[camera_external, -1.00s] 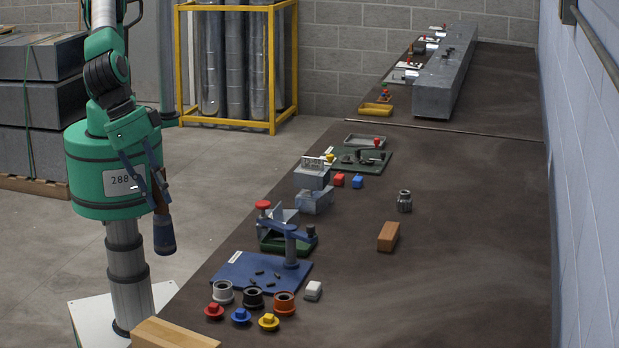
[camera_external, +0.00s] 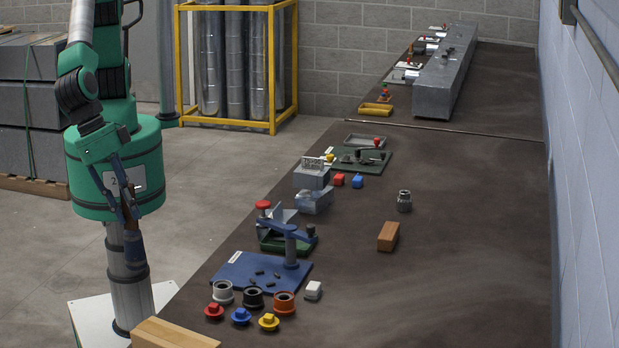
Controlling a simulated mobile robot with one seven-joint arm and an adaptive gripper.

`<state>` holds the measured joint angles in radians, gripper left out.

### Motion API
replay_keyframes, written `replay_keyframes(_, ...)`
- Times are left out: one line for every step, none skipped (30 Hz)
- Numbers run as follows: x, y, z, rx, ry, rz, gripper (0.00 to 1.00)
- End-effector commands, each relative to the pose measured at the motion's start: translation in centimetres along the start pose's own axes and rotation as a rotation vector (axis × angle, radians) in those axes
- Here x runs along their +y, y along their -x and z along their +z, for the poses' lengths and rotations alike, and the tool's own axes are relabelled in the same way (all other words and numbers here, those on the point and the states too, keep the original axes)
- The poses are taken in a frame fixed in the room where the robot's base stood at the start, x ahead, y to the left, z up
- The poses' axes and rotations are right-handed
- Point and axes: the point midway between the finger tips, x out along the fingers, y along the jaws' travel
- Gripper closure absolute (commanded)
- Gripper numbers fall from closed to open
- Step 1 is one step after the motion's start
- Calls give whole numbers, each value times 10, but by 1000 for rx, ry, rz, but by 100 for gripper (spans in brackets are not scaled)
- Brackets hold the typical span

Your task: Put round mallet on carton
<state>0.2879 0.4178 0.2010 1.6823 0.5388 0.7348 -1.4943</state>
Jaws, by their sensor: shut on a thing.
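My gripper (camera_external: 128,198) hangs in front of my green base at the left, off the table. It is shut on the mallet, which hangs head down with its dark blue round head (camera_external: 135,247) below the fingers. The fingers cover much of its brown handle. A tan box (camera_external: 175,334), possibly the carton, is cut off by the bottom edge of the view, at the near left end of the table. My gripper and the mallet are to the left of this box and apart from it. A smaller orange-brown block (camera_external: 388,236) lies at mid-table.
The dark table (camera_external: 450,270) holds a blue board with a clamp (camera_external: 262,272), several ring and knob parts, a white cube (camera_external: 313,290), a grey machine (camera_external: 314,190) and a metal fitting (camera_external: 404,201). Its right side is mostly clear. A yellow rack (camera_external: 272,80) stands behind.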

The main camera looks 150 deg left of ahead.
Motion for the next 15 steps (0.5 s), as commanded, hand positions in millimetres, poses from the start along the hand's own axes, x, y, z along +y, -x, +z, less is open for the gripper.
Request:
replay_keyframes(0, -7, 3, 0, -2, -2, 100)
replay_keyframes(0, -9, 4, 0, -2, -1, 100)
replay_keyframes(0, -12, 5, 0, -2, 0, 100)
replay_keyframes(0, -14, 6, 0, -1, 0, 100)
replay_keyframes(0, -16, 6, 0, -1, 0, 100)
replay_keyframes(0, -17, 7, 0, 0, 0, 100)
replay_keyframes(0, -18, 7, 0, 0, 0, 100)
replay_keyframes(0, -18, 7, 0, 0, 0, 100)
replay_keyframes(0, -19, 7, 0, 0, 0, 100)
replay_keyframes(0, -19, 7, 1, 0, 0, 100)
replay_keyframes(0, -19, 7, 1, 0, 1, 100)
replay_keyframes(0, -19, 7, 1, 0, 1, 100)
replay_keyframes(0, -19, 7, 1, 0, 1, 100)
replay_keyframes(0, -19, 7, 1, 0, 1, 100)
replay_keyframes(0, -19, 7, 1, 0, 1, 100)
